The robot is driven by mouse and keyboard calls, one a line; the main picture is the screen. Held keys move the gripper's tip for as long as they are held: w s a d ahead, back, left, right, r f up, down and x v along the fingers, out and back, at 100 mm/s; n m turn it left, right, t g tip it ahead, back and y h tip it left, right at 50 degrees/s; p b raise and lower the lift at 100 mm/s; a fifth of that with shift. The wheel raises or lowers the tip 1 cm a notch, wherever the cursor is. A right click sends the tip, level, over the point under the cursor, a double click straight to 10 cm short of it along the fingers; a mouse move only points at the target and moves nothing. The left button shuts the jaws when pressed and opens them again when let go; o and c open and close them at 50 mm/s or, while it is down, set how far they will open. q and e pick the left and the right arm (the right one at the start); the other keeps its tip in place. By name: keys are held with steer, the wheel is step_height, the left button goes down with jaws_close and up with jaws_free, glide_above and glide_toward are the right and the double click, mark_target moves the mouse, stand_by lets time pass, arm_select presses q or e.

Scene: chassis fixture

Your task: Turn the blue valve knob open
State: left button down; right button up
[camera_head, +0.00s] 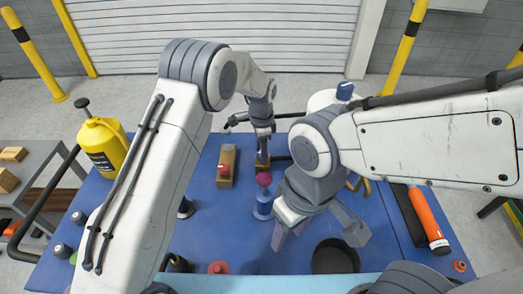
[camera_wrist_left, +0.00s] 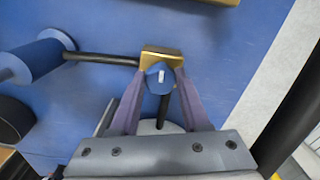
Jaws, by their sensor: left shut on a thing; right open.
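In the left wrist view, the blue valve knob (camera_wrist_left: 160,75) with a white mark sits on a brass valve body (camera_wrist_left: 163,54). A black pipe (camera_wrist_left: 100,60) runs from the valve to the left. My left gripper (camera_wrist_left: 157,84) is shut on the knob, with one purple finger on each side of it. In the head view, my left gripper (camera_head: 263,150) points down at the brass valve near the back middle of the blue table; the knob is hidden there. My right gripper (camera_head: 318,240) is open and empty above the front middle of the table.
A wooden block with a red knob (camera_head: 226,170) stands left of the valve. A blue post with a dark red ball (camera_head: 263,195) stands in front of it. A black bowl (camera_head: 335,258) is below my right gripper. A yellow sprayer (camera_head: 103,145) and an orange cylinder (camera_head: 428,220) flank the table.

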arm_select(q)
steer(key=n, duration=0.4)
steer(key=shift+s, duration=0.1)
steer(key=n, duration=0.4)
steer(key=shift+d+n, duration=0.1)
steer(key=shift+n, duration=0.3)
steer(key=n, duration=0.4)
steer(key=shift+n, duration=0.3)
steer(key=shift+d+n, duration=0.15)
steer(key=shift+n, duration=1.85)
steer(key=shift+r, duration=0.1)
steer(key=shift+c, duration=1.9)
jaws_free()
